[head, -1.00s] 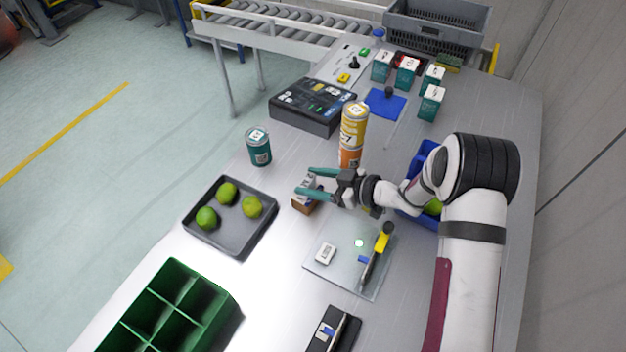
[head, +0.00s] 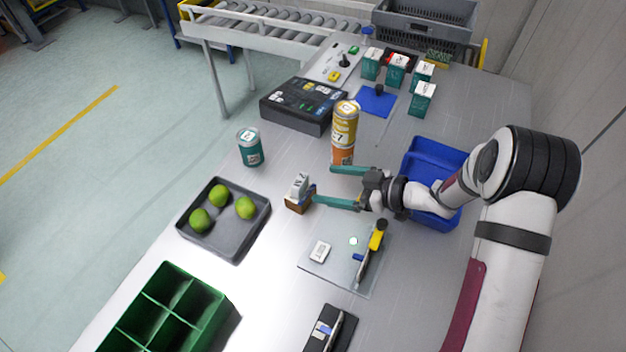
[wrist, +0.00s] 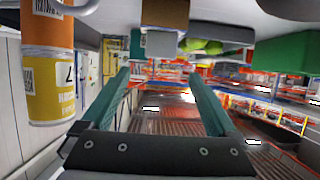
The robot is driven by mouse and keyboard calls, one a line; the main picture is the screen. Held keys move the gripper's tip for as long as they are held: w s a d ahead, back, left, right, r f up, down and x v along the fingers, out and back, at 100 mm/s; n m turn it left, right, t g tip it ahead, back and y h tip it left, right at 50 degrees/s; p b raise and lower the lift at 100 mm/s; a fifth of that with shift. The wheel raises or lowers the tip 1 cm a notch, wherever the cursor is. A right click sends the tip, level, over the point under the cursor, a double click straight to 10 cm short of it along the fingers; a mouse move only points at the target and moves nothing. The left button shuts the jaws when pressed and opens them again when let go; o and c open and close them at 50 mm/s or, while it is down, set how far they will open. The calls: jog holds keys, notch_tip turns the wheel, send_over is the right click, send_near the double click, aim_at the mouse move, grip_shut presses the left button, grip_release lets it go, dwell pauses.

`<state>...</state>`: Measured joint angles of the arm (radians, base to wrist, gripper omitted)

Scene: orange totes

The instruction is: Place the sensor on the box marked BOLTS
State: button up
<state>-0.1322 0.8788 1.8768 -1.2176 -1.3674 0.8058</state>
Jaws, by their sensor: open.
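A small grey-white block with a dark mark, which looks like the sensor (head: 299,184), sits on top of a small brown box (head: 297,204). My gripper (head: 326,184) is open and empty, just right of them, with one teal finger near the box's right side. In the wrist view, which is upside down, the box (wrist: 165,12) and the sensor (wrist: 161,43) show beyond the tips of my open gripper (wrist: 158,76). The sensor appears to rest on the box, clear of the fingers. I cannot read the box's marking.
Stacked yellow and orange cans (head: 343,135) stand close behind my gripper. A dark tray (head: 232,250) with green fruit lies left. A glass plate (head: 325,275) with a yellow-black tool lies in front. A blue bin (head: 435,222) is right, and a green divided crate (head: 165,310) front left.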

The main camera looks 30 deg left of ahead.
jog(key=w+d+r+m+t+h, duration=0.4)
jog(key=w+d+r+t, duration=0.1)
jog(key=d, duration=0.2)
jog(key=w+d+r+m+t+h, duration=0.35)
jog(key=w+d+r, duration=0.2)
jog(key=d, duration=0.25)
jog(key=s+d+r+m+t+h, duration=0.1)
jog(key=s+d+r+m+h, duration=0.15)
jog(key=d+m+h, duration=0.5)
jog(key=s+d+m+g, duration=0.2)
jog(key=s+d+m, duration=0.15)
jog(key=s, duration=0.45)
jog(key=s+d+m+g, duration=0.2)
jog(key=s+d+g, duration=0.15)
jog(key=s, duration=0.55)
jog(key=s+a+m+g+y, duration=0.1)
jog(key=s+a+g, duration=0.1)
jog(key=s, duration=0.6)
jog(key=s+a+m+g+y, duration=0.2)
jog(key=s+a, duration=0.3)
jog(key=s, duration=0.3)
jog(key=shift+f, duration=0.3)
